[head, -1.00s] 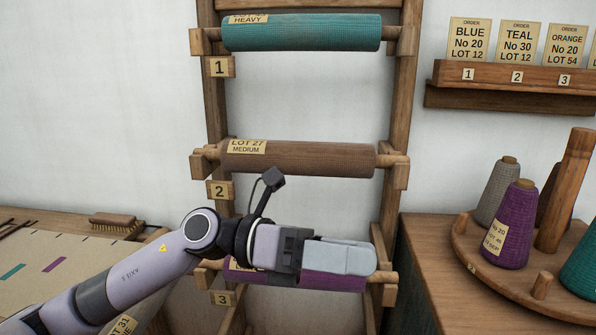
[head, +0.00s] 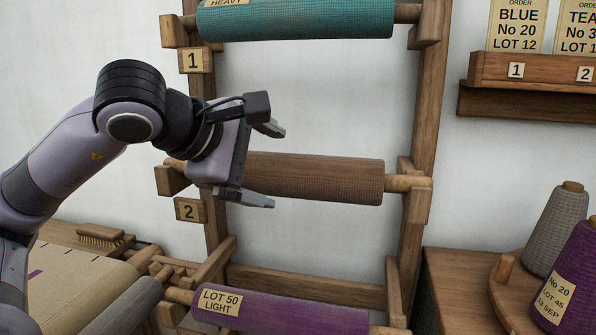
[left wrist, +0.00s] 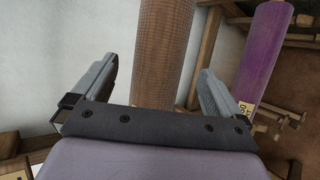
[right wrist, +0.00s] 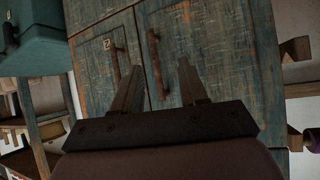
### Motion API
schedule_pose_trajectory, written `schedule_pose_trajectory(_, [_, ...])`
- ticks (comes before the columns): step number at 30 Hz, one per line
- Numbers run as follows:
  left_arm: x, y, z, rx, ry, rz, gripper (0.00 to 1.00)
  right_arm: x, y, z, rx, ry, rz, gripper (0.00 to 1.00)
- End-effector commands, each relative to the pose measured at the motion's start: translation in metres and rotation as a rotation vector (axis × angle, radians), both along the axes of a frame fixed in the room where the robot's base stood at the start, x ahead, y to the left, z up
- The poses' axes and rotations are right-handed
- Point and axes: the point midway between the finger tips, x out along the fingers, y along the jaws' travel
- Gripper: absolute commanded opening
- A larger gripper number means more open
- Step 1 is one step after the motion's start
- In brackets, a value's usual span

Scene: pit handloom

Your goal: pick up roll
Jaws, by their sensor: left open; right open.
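Three cloth rolls rest on a wooden rack. A teal roll (head: 295,18) is on the top tier, a brown roll (head: 315,177) on the middle tier and a purple roll (head: 290,311) with a "LOT 50 LIGHT" label on the low tier. My left gripper (head: 268,166) is open and empty in front of the brown roll's left end, hiding its label. In the left wrist view the brown roll (left wrist: 162,50) lies between the spread fingers, and the purple roll (left wrist: 263,55) is to the right. My right gripper (right wrist: 158,85) is open and empty, facing cabinet doors.
The rack's right post (head: 425,130) stands beside the rolls. A card shelf (head: 530,85) is on the wall. Yarn cones (head: 570,280) stand on a wooden stand at the right. A brush (head: 103,236) lies at the left.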

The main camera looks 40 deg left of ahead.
Motion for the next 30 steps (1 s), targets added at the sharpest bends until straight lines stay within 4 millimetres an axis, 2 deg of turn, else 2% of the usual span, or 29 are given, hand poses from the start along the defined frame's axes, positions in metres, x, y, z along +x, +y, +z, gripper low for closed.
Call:
schedule_pose_trajectory(6, [0.019,0.0,-0.01,-0.003,0.003,-0.004,1.0,-0.008,-0.001,-0.002,-0.003,0.02,-0.001,0.43])
schedule_pose_trajectory(15, [0.053,0.001,-0.03,-0.005,0.005,-0.004,1.0,-0.007,-0.002,0.005,-0.002,0.009,-0.008,0.43])
schedule_pose_trajectory(23, [0.057,0.002,-0.032,-0.003,0.002,-0.003,1.0,-0.007,-0.002,0.001,-0.002,0.013,-0.011,0.43])
schedule_pose_trajectory(24, [0.057,0.002,-0.032,-0.003,0.002,-0.003,0.97,-0.007,-0.002,0.001,-0.003,0.013,-0.012,0.43])
schedule_pose_trajectory(25, [0.057,0.002,-0.032,-0.003,0.002,-0.003,0.87,-0.007,-0.002,0.001,-0.003,0.013,-0.012,0.43])
schedule_pose_trajectory(30, [0.057,0.002,-0.032,-0.003,0.002,-0.003,0.32,-0.006,-0.002,0.002,-0.003,0.014,-0.01,0.43])
